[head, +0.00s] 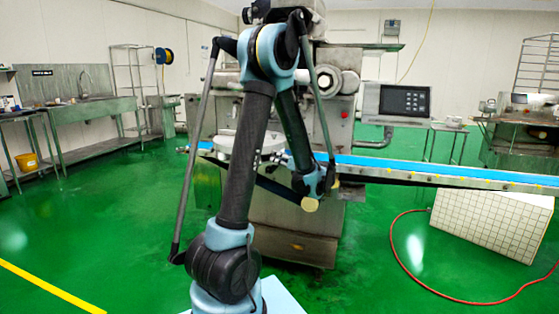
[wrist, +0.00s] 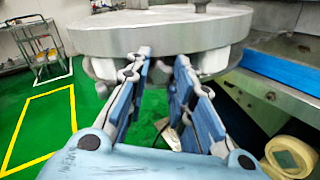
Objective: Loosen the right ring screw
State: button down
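In the wrist view my gripper (wrist: 163,60) is open, its two blue fingers apart with nothing between them. The fingertips are just below and in front of a thick round metal disc (wrist: 160,33) of the machine. Pale block-like parts show under the disc, one at the left (wrist: 104,69) and one at the right (wrist: 209,63). I cannot tell whether either is the right ring screw. In the head view the disc (head: 236,142) is partly hidden behind my arm, and I cannot make out the fingers there.
The encrusting machine (head: 292,222) stands behind my arm. A blue conveyor belt (head: 420,171) runs to the right, also close at the right in the wrist view (wrist: 283,68). A control panel (head: 403,100) is above it. A red hose (head: 408,262) lies on the green floor.

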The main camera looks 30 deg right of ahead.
jog(key=shift+n, duration=0.3)
jog(key=shift+a+f+n, duration=0.1)
jog(key=shift+f+n, duration=0.1)
jog(key=shift+n, duration=8.6)
jog(key=shift+f+n, duration=0.15)
jog(key=shift+n, duration=8.65)
